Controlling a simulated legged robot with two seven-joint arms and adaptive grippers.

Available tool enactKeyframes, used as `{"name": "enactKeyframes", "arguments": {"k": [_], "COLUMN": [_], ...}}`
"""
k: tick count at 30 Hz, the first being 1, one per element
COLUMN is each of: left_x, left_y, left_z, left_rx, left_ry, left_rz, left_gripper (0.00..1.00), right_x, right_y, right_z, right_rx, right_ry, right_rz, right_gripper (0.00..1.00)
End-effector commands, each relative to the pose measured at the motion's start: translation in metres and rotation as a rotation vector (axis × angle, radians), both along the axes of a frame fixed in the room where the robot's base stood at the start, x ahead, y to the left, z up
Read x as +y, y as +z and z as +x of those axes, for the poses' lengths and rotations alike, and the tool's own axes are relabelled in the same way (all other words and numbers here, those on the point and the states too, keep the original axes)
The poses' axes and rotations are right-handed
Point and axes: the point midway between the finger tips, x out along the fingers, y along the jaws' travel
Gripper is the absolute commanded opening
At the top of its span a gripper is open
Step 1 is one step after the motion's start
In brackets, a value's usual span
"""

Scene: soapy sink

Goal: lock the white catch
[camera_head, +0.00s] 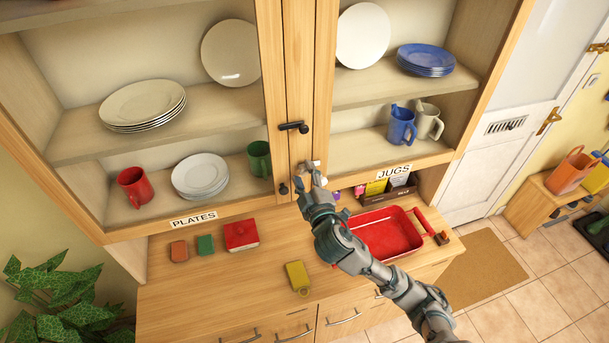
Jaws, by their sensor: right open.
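The white catch (315,163) is a small pale piece low on the middle post of the wooden cupboard, partly hidden by my right gripper. My right gripper (309,174) is open, with its fingertips right at the catch. I cannot tell whether they touch it. A black catch (293,127) lies across the gap higher on the same post. My left gripper is not in view.
A small dark knob (284,189) sits just left of my fingers. Shelves hold plates (143,103), a green mug (259,158) and a blue jug (401,126). Below are a red tray (391,236), a red box (241,234) and a yellow item (297,276) on the counter.

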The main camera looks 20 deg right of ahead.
Motion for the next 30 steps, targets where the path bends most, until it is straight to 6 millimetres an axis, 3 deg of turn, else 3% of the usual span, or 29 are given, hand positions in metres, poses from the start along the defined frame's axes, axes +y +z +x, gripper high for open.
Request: {"name": "enactKeyframes", "arguments": {"k": [13,30], "left_x": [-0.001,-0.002], "left_y": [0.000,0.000], "left_z": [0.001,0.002], "left_rx": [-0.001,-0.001], "left_ry": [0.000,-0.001], "left_rz": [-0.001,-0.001], "left_gripper": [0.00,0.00], "right_x": [-0.003,-0.003], "right_y": [-0.003,-0.004], "right_z": [-0.063,-0.069], "right_rx": [0.006,0.006], "right_ry": [0.000,0.000], "right_rz": [0.001,0.001], "right_gripper": [0.49,0.49]}}
